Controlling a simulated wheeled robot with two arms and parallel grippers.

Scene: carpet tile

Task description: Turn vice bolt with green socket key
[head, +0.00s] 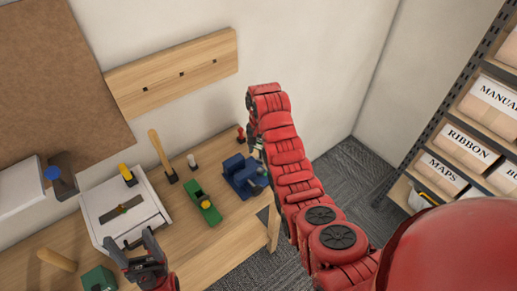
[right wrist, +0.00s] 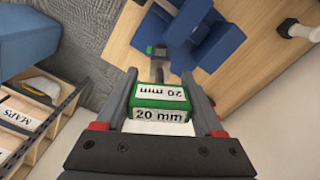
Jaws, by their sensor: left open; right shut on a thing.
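The blue vice (head: 238,172) stands near the right end of the wooden bench. In the right wrist view the vice (right wrist: 210,48) fills the upper middle. My right gripper (right wrist: 160,76) is shut on the green socket key (right wrist: 160,92), whose block is marked 20 mm. The key's grey shaft (right wrist: 158,68) points away from the gripper toward the vice. A small dark and green part shows at its far end; I cannot tell whether the socket is seated on the bolt. In the head view my right arm hides the key. My left gripper (head: 143,264) is open and empty over the bench front.
A green tool (head: 205,208), a wooden-handled tool (head: 160,152) and a green block (head: 98,279) are also there. Shelves with labelled boxes (head: 462,144) stand at right.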

